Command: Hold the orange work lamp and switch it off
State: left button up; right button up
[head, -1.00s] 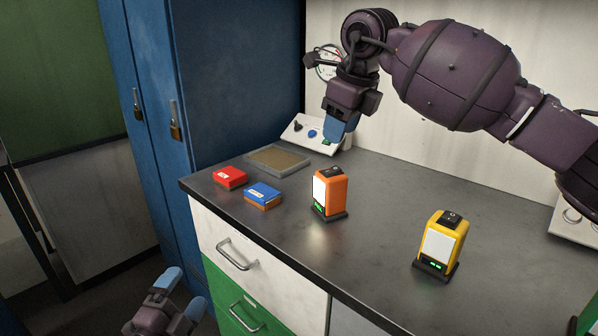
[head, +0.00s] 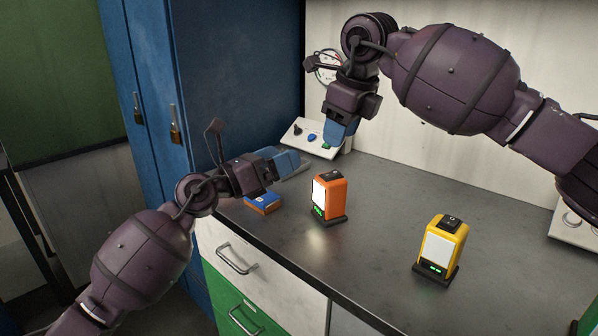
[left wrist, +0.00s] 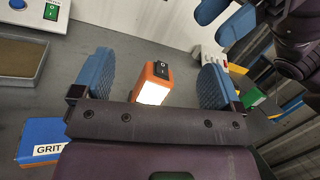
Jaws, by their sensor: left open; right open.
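The orange work lamp (head: 329,198) stands upright on the dark bench top. Its white panel is bright, green lights show at its base, and a black rocker switch is on top. My left gripper (head: 285,161) is left of the lamp, above the bench, open and empty. In the left wrist view the lamp (left wrist: 153,84) appears between and beyond the two blue fingers (left wrist: 158,78), apart from both. My right gripper (head: 341,130) hangs behind the lamp near the wall panel, its blue fingers pointing down; the gap between them is hard to see.
A yellow lamp (head: 442,246) stands to the right of the orange one. A blue box (head: 263,204) lies left of it, partly behind my left gripper. A control panel (head: 305,134) sits at the back. The bench between the two lamps is clear.

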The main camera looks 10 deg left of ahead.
pick_arm(q)
jog(key=d+f+m+g+y, duration=0.1)
jog(key=d+f+m+g, duration=0.1)
jog(key=d+m, duration=0.2)
send_near(319, 201)
jog(key=x, duration=0.5)
jog(key=shift+d+r, duration=0.1)
jog(key=shift+r, duration=0.2)
jog(key=x, duration=0.5)
jog(key=shift+w+d+f, duration=0.15)
jog(key=shift+d+f, duration=0.15)
jog(key=shift+d, duration=0.05)
jog(key=shift+x, duration=0.85)
jog(key=shift+c, duration=0.3)
jog(key=c, duration=1.1)
